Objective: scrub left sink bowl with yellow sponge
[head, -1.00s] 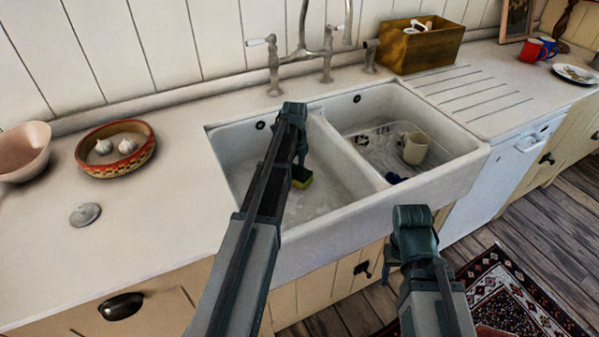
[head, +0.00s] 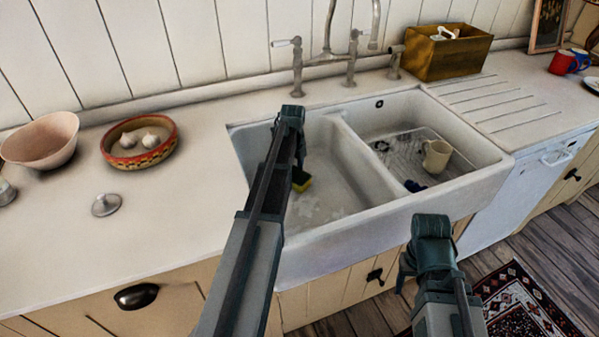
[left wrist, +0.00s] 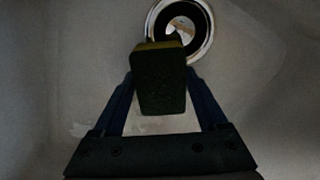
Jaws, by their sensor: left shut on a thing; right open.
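The left sink bowl (head: 345,180) is white, with pale smudges on its floor. My left gripper (head: 299,168) reaches down into it, partly hidden behind my own arm. It is shut on the yellow sponge (head: 302,181), which has a dark green side. In the left wrist view the sponge (left wrist: 160,85) sits between the fingers of my left gripper (left wrist: 160,95), beside the round metal drain (left wrist: 203,35) and partly overlapping it. Whether the sponge touches the bowl floor is hard to tell. My right gripper (head: 404,272) is open and empty in front of the sink.
The right bowl (head: 475,150) holds a cream mug (head: 437,157), a dark blue item (head: 415,187) and a rack. A tap (head: 325,60) stands behind. A bowl of garlic (head: 125,155), a pink bowl (head: 42,142) and a metal lid (head: 106,205) are on the left counter.

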